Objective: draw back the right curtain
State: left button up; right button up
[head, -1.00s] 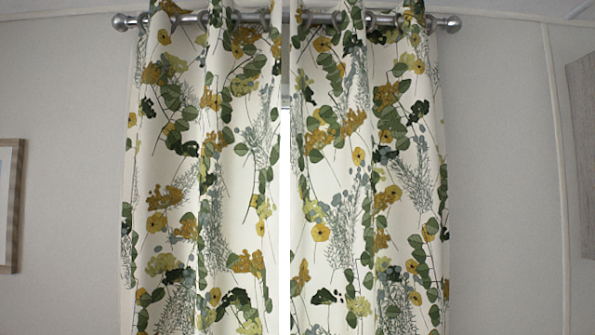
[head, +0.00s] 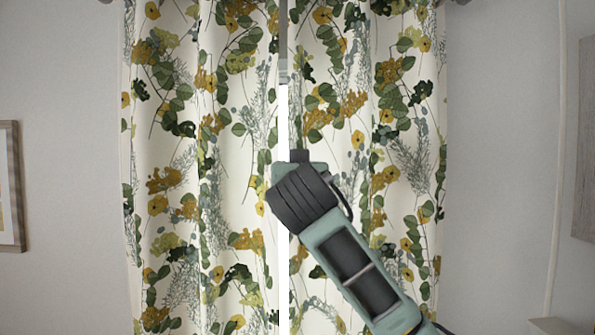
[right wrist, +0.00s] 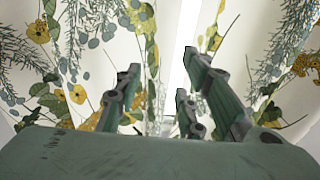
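The right curtain (head: 415,120) hangs closed in the head view, white with green leaves and yellow flowers. Its inner edge lies along a narrow bright gap beside the matching left curtain (head: 165,120). My right arm rises from the lower right in front of the right curtain. Its hand is near the gap, and its fingertips are hidden in the head view. In the right wrist view my right gripper (right wrist: 160,64) has its fingers spread apart, with curtain cloth and the bright gap behind them. I cannot tell whether they touch the cloth. My left gripper is out of view.
A framed picture (head: 10,185) hangs on the left wall. A wooden panel (head: 586,135) is on the right wall. The wall to the right of the right curtain (head: 500,150) is bare. The curtain rod is almost out of the head view at the top.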

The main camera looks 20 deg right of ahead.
aim_at(298, 144)
jog(key=p+x, duration=0.5)
jog(key=x, duration=0.2)
jog(key=shift+w+d+r, duration=0.2)
jog(key=shift+w+r, duration=0.05)
jog(key=shift+c, duration=0.5)
jog(key=shift+c, duration=0.9)
grip_shut()
